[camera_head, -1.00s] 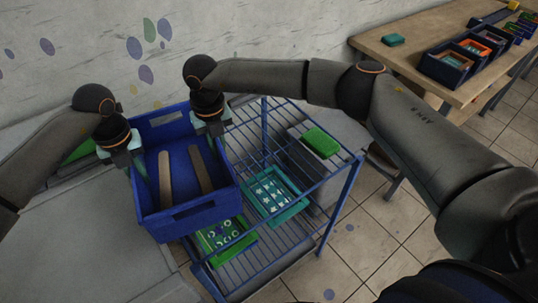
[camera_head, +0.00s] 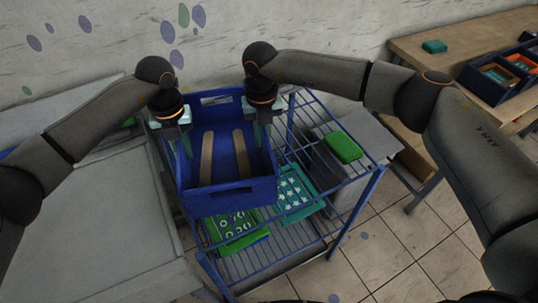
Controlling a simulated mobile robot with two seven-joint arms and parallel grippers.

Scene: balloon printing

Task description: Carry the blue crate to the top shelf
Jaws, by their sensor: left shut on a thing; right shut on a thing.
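The blue crate (camera_head: 232,195) is held over the left part of the blue wire shelf's top level, with two brown strips (camera_head: 207,158) lying inside it. My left gripper (camera_head: 184,140) is shut on the crate's left side wall. My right gripper (camera_head: 266,122) is shut on its right side wall near the back. The top shelf (camera_head: 335,185) is a wire grid, bare on its right part. The crate hides its left part, and I cannot tell whether the crate touches the wires.
A lower level holds a teal tray (camera_head: 293,192) and a green patterned tray (camera_head: 238,232). A green block (camera_head: 343,147) sits on a grey box at the right. A grey surface (camera_head: 110,225) is at left. A wooden table (camera_head: 450,50) with boxes stands at back right.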

